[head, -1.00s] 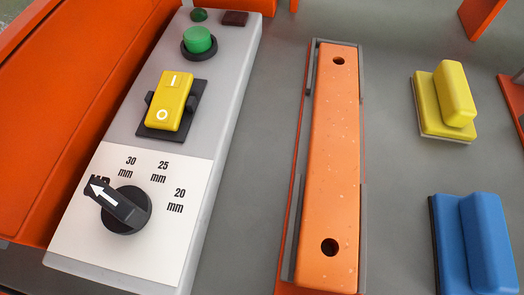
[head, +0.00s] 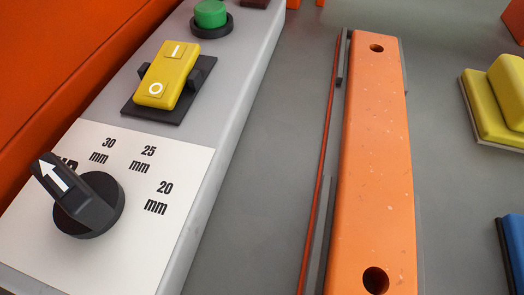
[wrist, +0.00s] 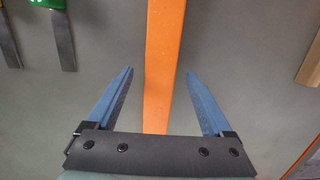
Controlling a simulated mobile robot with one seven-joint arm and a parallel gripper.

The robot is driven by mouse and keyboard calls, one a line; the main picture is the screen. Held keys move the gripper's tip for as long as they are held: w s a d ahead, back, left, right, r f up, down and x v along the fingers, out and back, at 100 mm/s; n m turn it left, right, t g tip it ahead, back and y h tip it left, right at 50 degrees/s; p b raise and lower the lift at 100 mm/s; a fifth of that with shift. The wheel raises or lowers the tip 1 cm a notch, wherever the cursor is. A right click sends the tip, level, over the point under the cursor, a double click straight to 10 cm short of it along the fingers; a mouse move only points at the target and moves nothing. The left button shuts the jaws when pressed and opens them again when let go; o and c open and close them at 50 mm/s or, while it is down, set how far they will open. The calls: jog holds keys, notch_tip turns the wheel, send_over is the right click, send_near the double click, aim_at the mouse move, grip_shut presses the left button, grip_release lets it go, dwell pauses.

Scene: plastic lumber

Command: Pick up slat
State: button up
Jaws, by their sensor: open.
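The slat is a long orange bar with a hole near each end; in the head view the slat (head: 376,170) lies lengthwise in a low holder with grey edge strips (head: 318,235) and a thin red edge on its left. In the wrist view the slat (wrist: 163,65) runs from the top edge down between the fingers. My gripper (wrist: 159,72) is open, with one blue finger on each side of the slat and a gap on both sides. Nothing is held. My gripper does not show in the head view.
A grey control panel (head: 225,95) with a green button (head: 210,13), a yellow switch (head: 167,75) and a black dial (head: 88,205) stands on the left. A yellow block (head: 495,100) and a blue block (head: 515,250) lie to the right. Grey surface between is clear.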

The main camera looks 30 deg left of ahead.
jog(key=shift+f, duration=0.45)
jog(key=shift+c, duration=0.2)
grip_shut()
notch_tip(320, 180, up, 10)
jog(key=p, duration=0.5)
jog(key=shift+p, duration=0.4)
jog(key=shift+d, duration=0.1)
